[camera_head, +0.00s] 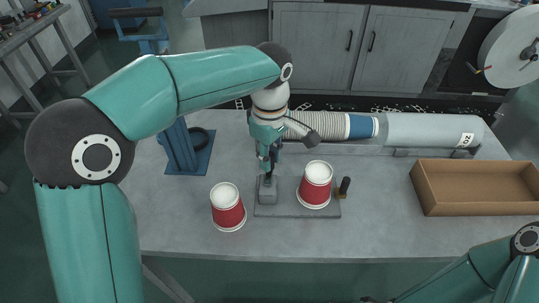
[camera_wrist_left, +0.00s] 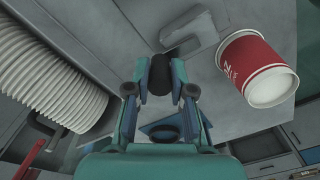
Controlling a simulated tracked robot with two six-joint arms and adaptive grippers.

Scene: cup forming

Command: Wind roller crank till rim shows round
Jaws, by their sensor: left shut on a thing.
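My left gripper (camera_head: 266,172) is shut on a black crank knob, at the left end of a small grey base plate (camera_head: 297,211). The left wrist view shows the black knob (camera_wrist_left: 160,75) between the two fingers, beside a grey bent arm (camera_wrist_left: 197,38). A red and white paper cup (camera_head: 317,184) stands on the plate, right of the gripper. A red cup also shows in the left wrist view (camera_wrist_left: 254,67). The state of its rim is too small to judge. A second red and white cup (camera_head: 228,208) stands left of the plate. My right gripper is out of view.
A short black knob on a brass mount (camera_head: 344,187) stands at the plate's right edge. An open cardboard box (camera_head: 477,210) sits at the right. A ribbed hose (camera_head: 318,126) and grey cylinder (camera_head: 425,131) run behind. A blue stand (camera_head: 184,150) is at the left. The table front is clear.

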